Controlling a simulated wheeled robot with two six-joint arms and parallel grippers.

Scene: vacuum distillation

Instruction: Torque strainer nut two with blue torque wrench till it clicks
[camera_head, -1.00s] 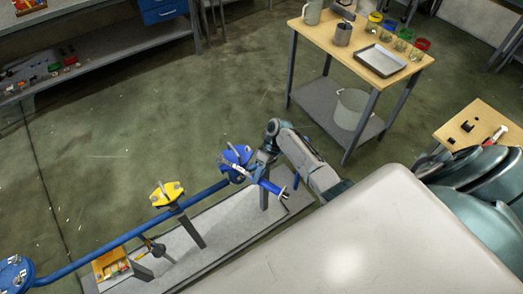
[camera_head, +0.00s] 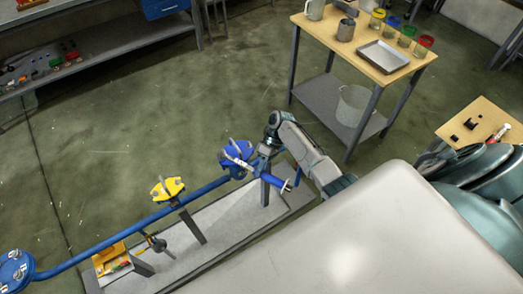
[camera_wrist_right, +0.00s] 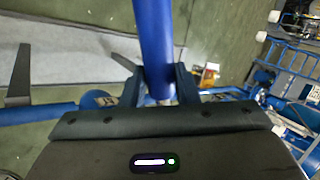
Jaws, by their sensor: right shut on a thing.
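My right gripper (camera_head: 266,168) is shut on the blue torque wrench (camera_head: 276,182). The wrench's metal shaft reaches left over the blue strainer cover (camera_head: 229,165) at the right end of the blue pipe. I cannot tell whether its head sits on a nut; the nut is too small or hidden. In the right wrist view the wrench's blue handle (camera_wrist_right: 153,40) stands between the fingers (camera_wrist_right: 160,84). A yellow strainer cover (camera_head: 168,189) with metal nuts sits further left along the pipe. My left gripper is not in view.
The blue pipe (camera_head: 110,238) runs on grey posts over a pale base plate (camera_head: 228,215). A wooden table (camera_head: 345,62) with jars and a metal tray (camera_head: 383,56) stands behind. The floor between is clear.

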